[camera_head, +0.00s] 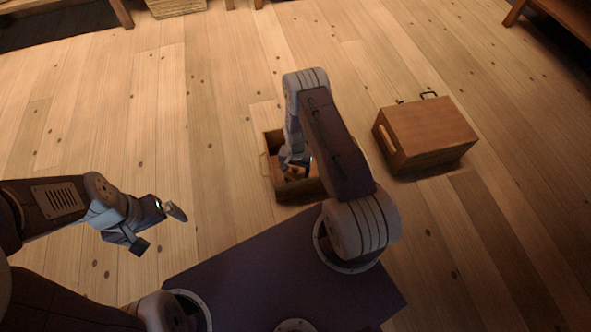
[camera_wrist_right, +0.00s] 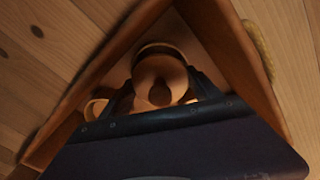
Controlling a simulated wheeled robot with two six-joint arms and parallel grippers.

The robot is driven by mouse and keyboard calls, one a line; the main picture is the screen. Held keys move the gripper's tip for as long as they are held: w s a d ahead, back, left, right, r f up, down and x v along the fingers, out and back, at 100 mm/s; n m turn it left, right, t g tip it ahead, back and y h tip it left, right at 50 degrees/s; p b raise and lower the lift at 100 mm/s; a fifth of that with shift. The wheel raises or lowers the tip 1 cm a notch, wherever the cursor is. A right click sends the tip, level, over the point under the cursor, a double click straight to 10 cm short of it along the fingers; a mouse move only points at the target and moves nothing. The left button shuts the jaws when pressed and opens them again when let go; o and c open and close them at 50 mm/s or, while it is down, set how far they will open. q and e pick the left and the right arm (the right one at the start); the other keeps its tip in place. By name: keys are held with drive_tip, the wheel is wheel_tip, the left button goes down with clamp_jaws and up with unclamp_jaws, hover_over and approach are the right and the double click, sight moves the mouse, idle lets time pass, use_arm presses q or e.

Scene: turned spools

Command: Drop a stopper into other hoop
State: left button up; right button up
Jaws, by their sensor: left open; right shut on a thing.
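My right gripper (camera_head: 292,165) reaches down into an open wooden crate (camera_head: 299,190); the arm hides much of it in the head view. In the right wrist view my right gripper (camera_wrist_right: 163,95) is shut on a round, turned wooden piece with a knob (camera_wrist_right: 159,75), which looks like the stopper. It is inside the crate walls (camera_wrist_right: 88,80); whether it touches the floor I cannot tell. A small pale round piece (camera_wrist_right: 95,108), perhaps a hoop, lies left of it. My left gripper (camera_head: 158,229) is open and empty above the floor, left of the crate.
A closed wooden box (camera_head: 430,130) with a dark handle stands to the right of the crate. Rope handles (camera_wrist_right: 259,45) hang on the crate's sides. Furniture legs and a woven basket (camera_head: 176,7) are at the back. The plank floor between is clear.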

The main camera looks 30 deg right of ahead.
idle(0.4)
drive_tip(key=shift+f+b, duration=0.3)
drive_tip(key=shift+f, duration=0.2)
drive_tip(key=shift+f, duration=0.2)
idle(0.5)
drive_tip(key=o, duration=1.5)
drive_tip(key=shift+o, duration=0.4)
drive_tip(key=shift+r, duration=0.15)
drive_tip(key=shift+r+p, duration=0.65)
drive_tip(key=shift+r, duration=0.1)
